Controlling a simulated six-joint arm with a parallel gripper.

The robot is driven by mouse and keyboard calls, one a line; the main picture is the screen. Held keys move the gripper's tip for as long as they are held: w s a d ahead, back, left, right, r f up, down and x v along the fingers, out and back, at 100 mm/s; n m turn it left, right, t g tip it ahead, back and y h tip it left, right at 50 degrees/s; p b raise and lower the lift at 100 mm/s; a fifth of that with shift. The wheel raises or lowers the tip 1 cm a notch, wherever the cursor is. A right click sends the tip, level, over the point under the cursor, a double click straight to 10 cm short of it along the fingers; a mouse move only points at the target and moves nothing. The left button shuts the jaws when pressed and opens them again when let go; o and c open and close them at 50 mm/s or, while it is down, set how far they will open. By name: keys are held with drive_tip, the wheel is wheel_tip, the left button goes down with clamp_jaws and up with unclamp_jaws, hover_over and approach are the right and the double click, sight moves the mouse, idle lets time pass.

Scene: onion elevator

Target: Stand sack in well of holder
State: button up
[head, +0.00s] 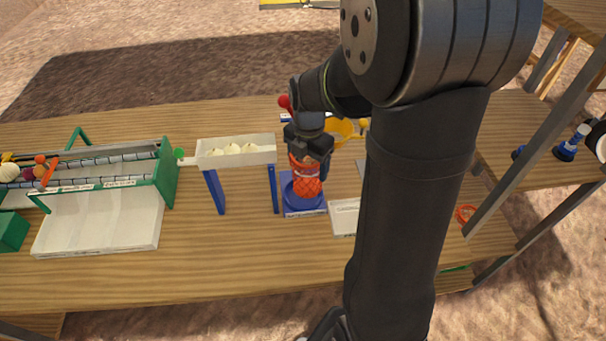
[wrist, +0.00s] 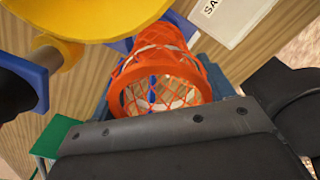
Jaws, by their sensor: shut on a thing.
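The orange mesh sack (head: 305,181) stands upright at the blue holder (head: 290,210) on the table. My gripper (head: 311,150) is above the holder, pointing down, and is shut on the sack's upper part. In the wrist view the sack (wrist: 160,75) shows its round orange rim open towards the camera, with mesh below it. The blue holder shows only in small parts there. Whether the sack's bottom rests on the well's floor is hidden.
A white trough (head: 236,162) with several pale onions stands on blue legs to the left. A green-framed roller conveyor (head: 100,170) is farther left. A yellow funnel-like part (head: 343,131) is behind the holder. A white labelled plate (head: 344,217) lies right of it.

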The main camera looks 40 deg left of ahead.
drive_tip(key=shift+s+a+f, duration=0.2)
drive_tip(key=shift+a+f, duration=0.25)
drive_tip(key=shift+a, duration=0.15)
drive_tip(key=shift+f, duration=1.95)
drive_tip(key=shift+f, duration=0.1)
drive_tip(key=o, duration=1)
wheel_tip(320, 180, up, 12)
drive_tip(key=shift+r, duration=0.15)
